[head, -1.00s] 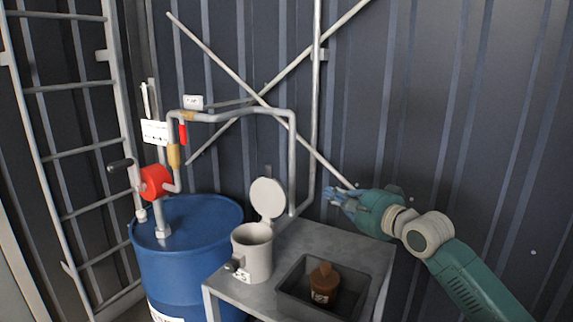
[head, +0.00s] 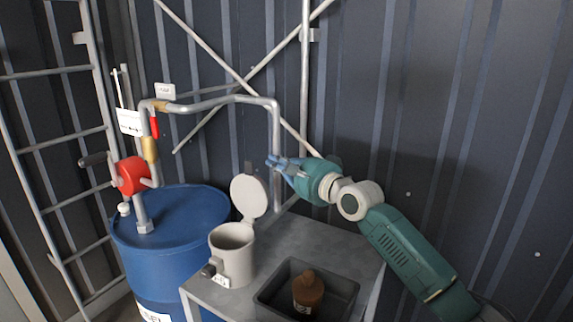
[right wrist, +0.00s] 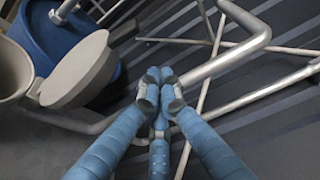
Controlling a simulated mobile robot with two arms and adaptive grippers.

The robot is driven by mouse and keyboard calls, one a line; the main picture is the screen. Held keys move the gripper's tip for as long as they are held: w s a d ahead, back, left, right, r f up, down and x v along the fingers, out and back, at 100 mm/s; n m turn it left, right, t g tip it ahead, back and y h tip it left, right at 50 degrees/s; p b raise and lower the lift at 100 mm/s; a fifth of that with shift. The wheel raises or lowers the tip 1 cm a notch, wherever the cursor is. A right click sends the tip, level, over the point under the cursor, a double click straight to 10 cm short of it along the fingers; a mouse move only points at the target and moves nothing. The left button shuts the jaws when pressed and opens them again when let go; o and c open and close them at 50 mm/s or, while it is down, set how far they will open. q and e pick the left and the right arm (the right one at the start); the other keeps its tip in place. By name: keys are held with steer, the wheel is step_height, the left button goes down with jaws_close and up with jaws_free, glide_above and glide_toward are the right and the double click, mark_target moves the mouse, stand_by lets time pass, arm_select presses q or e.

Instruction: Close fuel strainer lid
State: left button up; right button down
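The fuel strainer (head: 231,262) is a light grey cup on the metal table. Its round lid (head: 249,196) stands open, nearly upright at the back right of the rim. In the right wrist view the lid (right wrist: 78,72) is at the upper left, beside the strainer's open mouth (right wrist: 12,65). My right gripper (head: 272,162) is just right of and above the lid in the head view, apart from it in the wrist view. Its blue fingertips (right wrist: 160,88) meet with nothing visible between them. My left gripper is not in view.
A blue drum (head: 172,240) with a red hand pump (head: 133,176) stands at left. A grey pipe (head: 277,135) runs behind the lid. A dark tray (head: 345,292) holding a brown bottle (head: 308,292) is on the table (head: 330,243). A ladder is at far left.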

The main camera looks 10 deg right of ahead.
mark_target(263, 180)
steer(key=a, duration=0.1)
steer(key=s+a+p, duration=0.1)
steer(key=a+p, duration=0.1)
steer(key=shift+s+a+r, duration=0.2)
steer(key=shift+r, duration=0.05)
steer(key=shift+a+f, duration=0.1)
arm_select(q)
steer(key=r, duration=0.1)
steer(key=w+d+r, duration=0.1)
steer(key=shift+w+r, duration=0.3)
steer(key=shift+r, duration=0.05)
arm_select(e)
steer(key=shift+s, duration=0.1)
